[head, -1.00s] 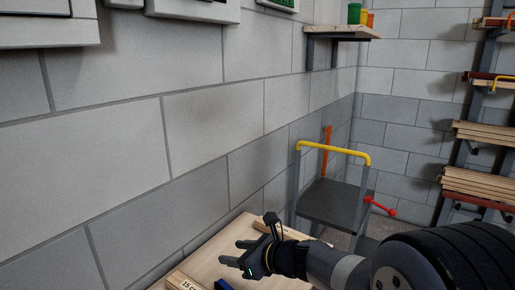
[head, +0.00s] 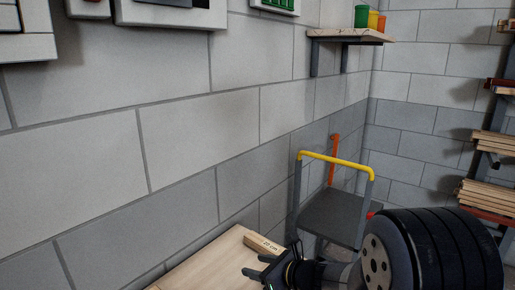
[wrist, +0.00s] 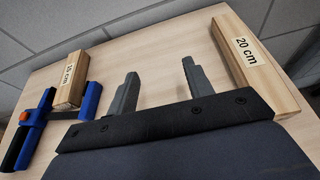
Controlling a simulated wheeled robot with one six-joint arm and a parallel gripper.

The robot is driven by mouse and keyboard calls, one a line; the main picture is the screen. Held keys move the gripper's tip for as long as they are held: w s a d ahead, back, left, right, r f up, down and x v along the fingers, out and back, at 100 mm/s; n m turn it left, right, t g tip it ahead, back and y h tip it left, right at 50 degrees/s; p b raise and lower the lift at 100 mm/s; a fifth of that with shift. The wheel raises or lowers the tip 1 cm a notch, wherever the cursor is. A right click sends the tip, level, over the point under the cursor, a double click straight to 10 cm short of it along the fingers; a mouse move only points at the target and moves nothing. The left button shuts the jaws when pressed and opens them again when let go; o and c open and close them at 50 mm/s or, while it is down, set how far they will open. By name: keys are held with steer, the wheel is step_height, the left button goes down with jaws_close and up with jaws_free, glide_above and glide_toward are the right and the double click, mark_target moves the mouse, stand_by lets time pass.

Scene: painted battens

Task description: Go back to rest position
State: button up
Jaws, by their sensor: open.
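My gripper (head: 255,268) is at the bottom of the head view, over the right part of the wooden worktop (head: 205,262). In the wrist view its two grey fingers (wrist: 160,68) are spread apart with only bare worktop between them. A wooden batten marked 20 cm (wrist: 250,78) lies to the right of the fingers, apart from them. It also shows behind the gripper in the head view (head: 262,243). A shorter batten marked 15 cm (wrist: 70,82) lies to the left.
A blue clamp (wrist: 38,130) is beside the 15 cm batten. A grey block wall (head: 190,160) runs along the worktop. A grey cart with a yellow handle (head: 335,160) stands beyond it. Stacked boards (head: 488,195) are on a rack at the right. A shelf (head: 350,36) holds coloured cups.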

mark_target(260, 288)
step_height(260, 288, down, 6)
steer(key=shift+d+b, duration=0.15)
steer(key=shift+b, duration=0.25)
steer(key=shift+s+d+r, duration=0.25)
steer(key=shift+d+r, duration=0.05)
steer(key=shift+d, duration=0.05)
steer(key=shift+s, duration=0.1)
